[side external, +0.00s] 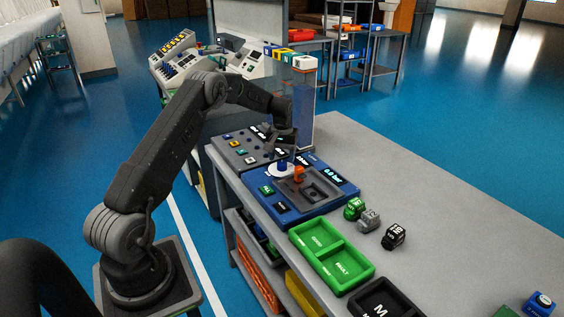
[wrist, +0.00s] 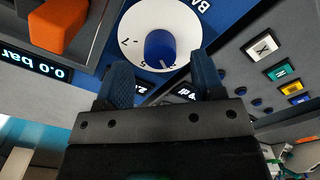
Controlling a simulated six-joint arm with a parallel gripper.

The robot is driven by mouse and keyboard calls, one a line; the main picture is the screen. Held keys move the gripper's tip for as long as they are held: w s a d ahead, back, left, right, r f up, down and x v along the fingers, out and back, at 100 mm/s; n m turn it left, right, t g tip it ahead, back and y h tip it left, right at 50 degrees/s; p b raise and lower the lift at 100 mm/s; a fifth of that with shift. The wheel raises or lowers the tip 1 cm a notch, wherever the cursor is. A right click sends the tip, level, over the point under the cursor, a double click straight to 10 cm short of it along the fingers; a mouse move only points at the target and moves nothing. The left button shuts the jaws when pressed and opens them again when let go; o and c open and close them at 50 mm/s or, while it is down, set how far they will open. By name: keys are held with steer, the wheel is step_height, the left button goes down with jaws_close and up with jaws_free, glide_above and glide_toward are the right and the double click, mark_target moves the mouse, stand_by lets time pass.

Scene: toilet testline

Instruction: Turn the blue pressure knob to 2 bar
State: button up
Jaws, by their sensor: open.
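The blue pressure knob (wrist: 160,50) sits at the centre of a round white dial (wrist: 140,28) with printed numbers. In the side external view the knob (side external: 283,164) stands on the blue panel. My gripper (wrist: 161,64) is open, with one finger to each side of the knob in the wrist view and clear gaps between. In the side external view my gripper (side external: 282,150) is just above the knob. I cannot tell how far the fingertips are above the dial. A display (wrist: 35,66) reads 0.0 bar, upside down in the wrist view.
An orange handle (wrist: 60,25) stands close to the dial. Green and black buttons lie in front of the knob. A grey panel with coloured buttons (side external: 238,149) adjoins. A green two-part tray (side external: 305,241) and several small cubes (side external: 368,219) lie farther along the bench.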

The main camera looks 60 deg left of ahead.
mark_target(282, 163)
step_height(282, 163, up, 11)
stand_by(0.3)
steer(key=shift+r, duration=0.15)
